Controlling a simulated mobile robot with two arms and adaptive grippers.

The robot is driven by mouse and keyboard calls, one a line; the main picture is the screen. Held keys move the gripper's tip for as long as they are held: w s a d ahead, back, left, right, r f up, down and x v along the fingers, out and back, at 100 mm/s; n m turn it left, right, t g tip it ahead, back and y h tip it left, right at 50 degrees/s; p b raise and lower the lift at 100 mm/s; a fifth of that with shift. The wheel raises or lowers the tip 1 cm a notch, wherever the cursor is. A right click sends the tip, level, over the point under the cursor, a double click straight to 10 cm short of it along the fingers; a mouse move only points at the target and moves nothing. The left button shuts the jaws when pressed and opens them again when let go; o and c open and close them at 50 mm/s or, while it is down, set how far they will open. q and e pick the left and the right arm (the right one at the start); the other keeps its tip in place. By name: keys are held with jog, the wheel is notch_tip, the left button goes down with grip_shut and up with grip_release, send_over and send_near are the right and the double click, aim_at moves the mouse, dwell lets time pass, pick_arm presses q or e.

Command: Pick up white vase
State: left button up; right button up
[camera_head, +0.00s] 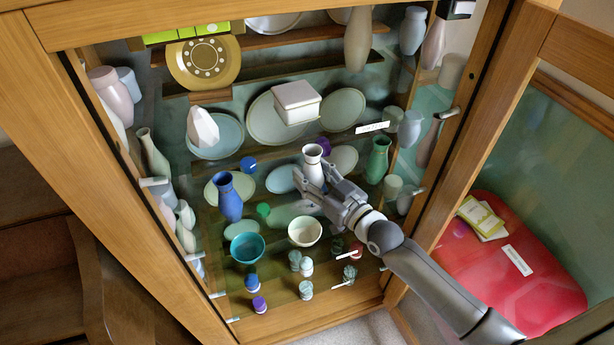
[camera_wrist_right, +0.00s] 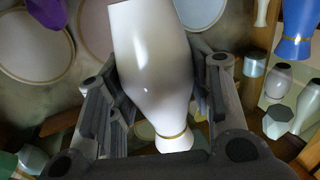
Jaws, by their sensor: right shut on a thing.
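The white vase (camera_head: 313,165) is upright inside the open cabinet, near the middle, in the head view. My right gripper (camera_head: 318,187) reaches in from the lower right and is shut on the vase, with its fingers around the body. In the right wrist view the vase (camera_wrist_right: 155,65) fills the middle between the two fingers (camera_wrist_right: 150,95). A gold band shows around its narrow lower part. The fingers hide part of the vase in the head view, and I cannot tell whether its base touches a shelf. My left gripper is not in view.
A blue vase (camera_head: 230,197) stands to the left and a green vase (camera_head: 378,160) to the right. A cream bowl (camera_head: 305,231) and a teal bowl (camera_head: 247,247) sit below. The cabinet's wooden frame (camera_head: 490,110) stands close to my right arm.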

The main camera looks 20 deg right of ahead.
jog(key=b+v, duration=0.1)
jog(key=v, duration=1.5)
